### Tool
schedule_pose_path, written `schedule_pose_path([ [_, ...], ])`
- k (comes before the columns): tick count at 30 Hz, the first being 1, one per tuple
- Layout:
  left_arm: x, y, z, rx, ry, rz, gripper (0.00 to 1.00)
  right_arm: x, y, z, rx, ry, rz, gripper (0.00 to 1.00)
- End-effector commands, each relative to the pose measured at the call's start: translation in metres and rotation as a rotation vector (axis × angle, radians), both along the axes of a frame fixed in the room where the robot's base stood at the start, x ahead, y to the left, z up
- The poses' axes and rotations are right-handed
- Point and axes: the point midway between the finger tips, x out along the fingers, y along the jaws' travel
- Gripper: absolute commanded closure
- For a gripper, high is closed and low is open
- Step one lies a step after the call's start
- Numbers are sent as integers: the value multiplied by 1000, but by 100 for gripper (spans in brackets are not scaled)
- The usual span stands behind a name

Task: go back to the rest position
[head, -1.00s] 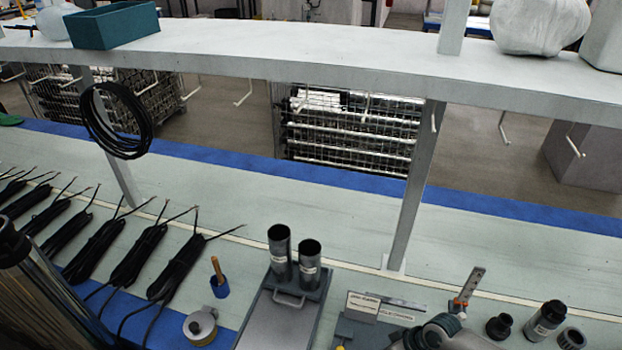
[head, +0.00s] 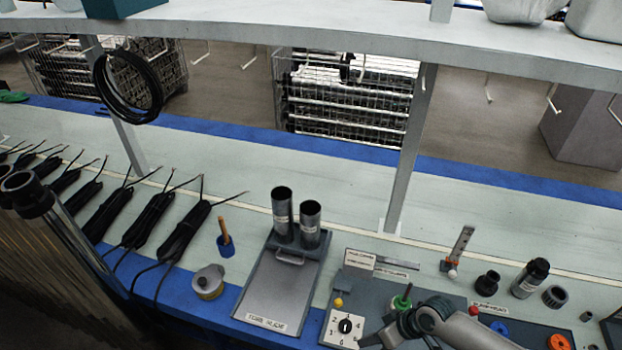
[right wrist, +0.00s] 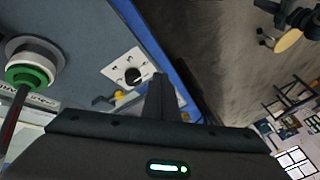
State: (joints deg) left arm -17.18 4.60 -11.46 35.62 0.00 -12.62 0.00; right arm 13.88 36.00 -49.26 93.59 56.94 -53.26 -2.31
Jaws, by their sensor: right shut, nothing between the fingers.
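My right gripper (head: 372,340) is at the bottom of the head view, over the front of the bench by the grey control panel, and my grey arm reaches it from the lower right. In the right wrist view its dark fingers (right wrist: 160,95) are together and hold nothing. The white dial plate (head: 345,326) is left of the gripper in the head view. It also shows beyond the fingers in the right wrist view (right wrist: 127,70). My left gripper is not in view.
Two upright grey tubes (head: 296,218) stand on a grey tray (head: 268,292). Black cable bundles (head: 146,220) lie at left. A green-ringed fitting (right wrist: 27,78) is close by the right gripper. Black fittings (head: 530,278) stand at right.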

Motion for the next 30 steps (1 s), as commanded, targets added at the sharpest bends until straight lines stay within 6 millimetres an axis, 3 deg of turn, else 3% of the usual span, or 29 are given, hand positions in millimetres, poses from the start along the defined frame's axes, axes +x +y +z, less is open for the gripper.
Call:
schedule_pose_path([
  [10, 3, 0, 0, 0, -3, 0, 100, -32, 38, 12, 12, -27, 39, 100],
  [19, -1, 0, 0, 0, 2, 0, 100, -72, 69, 43, -5, -89, 20, 100],
  [23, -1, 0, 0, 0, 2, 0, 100, -94, 61, 64, -55, -121, -53, 100],
  [30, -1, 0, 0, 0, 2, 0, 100, -128, 14, 92, -186, -132, -228, 100],
])
